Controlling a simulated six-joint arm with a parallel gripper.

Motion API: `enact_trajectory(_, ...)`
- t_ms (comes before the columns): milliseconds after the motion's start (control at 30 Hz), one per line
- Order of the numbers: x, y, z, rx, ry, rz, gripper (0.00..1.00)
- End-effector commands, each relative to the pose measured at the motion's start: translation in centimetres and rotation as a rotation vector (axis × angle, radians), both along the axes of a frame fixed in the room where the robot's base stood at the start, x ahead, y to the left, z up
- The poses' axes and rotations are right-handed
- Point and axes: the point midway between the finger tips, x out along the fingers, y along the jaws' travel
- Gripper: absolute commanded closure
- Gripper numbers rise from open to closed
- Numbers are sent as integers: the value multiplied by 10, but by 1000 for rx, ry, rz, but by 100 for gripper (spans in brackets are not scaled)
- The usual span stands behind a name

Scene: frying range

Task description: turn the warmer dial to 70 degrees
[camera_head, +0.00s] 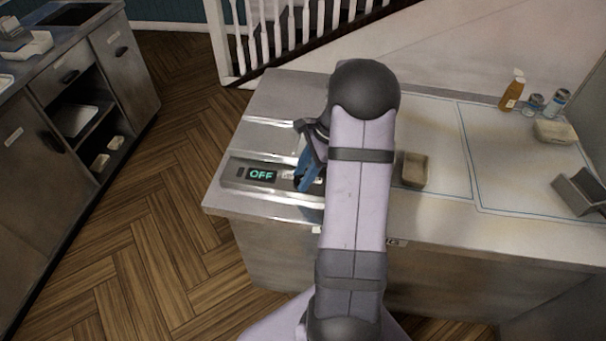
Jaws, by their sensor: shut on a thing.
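The warmer's control panel (231,172) is at the front left of the steel counter, and its lit display (261,175) reads OFF in green. My gripper (300,186) has blue fingers and points down at the panel just right of the display. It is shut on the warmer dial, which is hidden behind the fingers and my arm. The dial's angle cannot be seen. The warmer's steel top (268,135) lies behind the panel, partly covered by my arm.
A small beige container (415,169) stands on the counter right of my arm. An orange bottle (511,91), shakers (558,102), a beige box (555,131) and a metal holder (581,192) are farther right. The counter between is clear. A cabinet (75,110) stands left across the floor.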

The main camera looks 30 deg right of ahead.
Motion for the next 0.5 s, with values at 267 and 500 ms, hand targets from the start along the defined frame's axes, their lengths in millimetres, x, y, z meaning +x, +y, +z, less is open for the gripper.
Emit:
enact_trajectory(267, 2, -1, 2, 0, 0, 119, 91)
enact_trajectory(500, 4, -1, 2, 0, 0, 316, 91)
